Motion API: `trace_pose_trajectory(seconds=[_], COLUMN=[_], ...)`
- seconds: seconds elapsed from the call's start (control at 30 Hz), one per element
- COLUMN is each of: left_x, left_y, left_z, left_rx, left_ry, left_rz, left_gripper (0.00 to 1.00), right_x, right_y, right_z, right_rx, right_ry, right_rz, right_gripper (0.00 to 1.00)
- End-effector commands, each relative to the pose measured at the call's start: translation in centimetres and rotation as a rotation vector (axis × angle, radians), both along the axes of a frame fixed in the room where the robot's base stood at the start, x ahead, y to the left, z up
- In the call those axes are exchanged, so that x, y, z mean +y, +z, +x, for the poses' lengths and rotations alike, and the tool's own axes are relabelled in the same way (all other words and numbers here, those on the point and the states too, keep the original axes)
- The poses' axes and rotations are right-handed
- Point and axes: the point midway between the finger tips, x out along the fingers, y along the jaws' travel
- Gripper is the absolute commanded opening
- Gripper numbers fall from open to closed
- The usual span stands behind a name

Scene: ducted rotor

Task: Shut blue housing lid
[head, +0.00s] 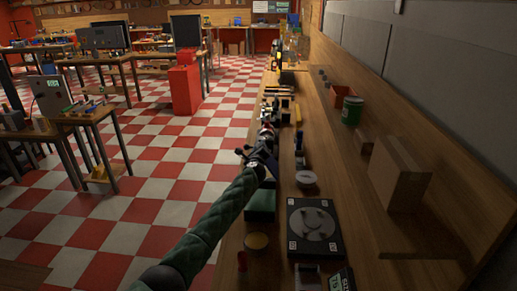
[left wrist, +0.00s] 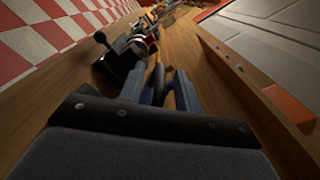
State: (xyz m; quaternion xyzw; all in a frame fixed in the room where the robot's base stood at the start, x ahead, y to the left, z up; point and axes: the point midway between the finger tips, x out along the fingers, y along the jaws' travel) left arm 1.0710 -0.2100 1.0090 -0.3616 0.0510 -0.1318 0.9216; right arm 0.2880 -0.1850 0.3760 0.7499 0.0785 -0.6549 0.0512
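No blue housing or lid can be made out for sure in either view. My left arm reaches forward over the long wooden bench in the head view, and my left gripper (head: 266,150) is small and dark among the bench items. In the left wrist view the two grey-blue fingers of my left gripper (left wrist: 160,82) stand apart. A thin yellow and dark thing (left wrist: 158,76) shows in the gap beyond or between them; I cannot tell whether they touch it. My right gripper is in neither view.
A grey wall runs along the right.

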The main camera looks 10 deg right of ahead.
Motion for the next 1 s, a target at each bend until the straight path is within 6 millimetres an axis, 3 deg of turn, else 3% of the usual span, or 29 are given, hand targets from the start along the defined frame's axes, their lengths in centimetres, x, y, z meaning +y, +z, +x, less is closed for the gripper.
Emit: trace_pose_trajectory(seconds=[0.37,0.67,1.0], left_x=[0.2,1.2,2.1], left_y=[-0.1,-0.1,-0.1], left_z=[-0.4,-3.6,-7.0], left_rx=[0.000,-0.001,0.000], left_ry=[0.001,0.000,0.000], left_rz=[0.001,0.000,0.001], left_gripper=[0.33,0.33,0.33], right_x=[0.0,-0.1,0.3], right_y=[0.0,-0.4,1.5], right_z=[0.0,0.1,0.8], right_rx=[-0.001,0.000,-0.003], right_ry=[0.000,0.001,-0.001], right_rz=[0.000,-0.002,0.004], right_gripper=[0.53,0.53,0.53])
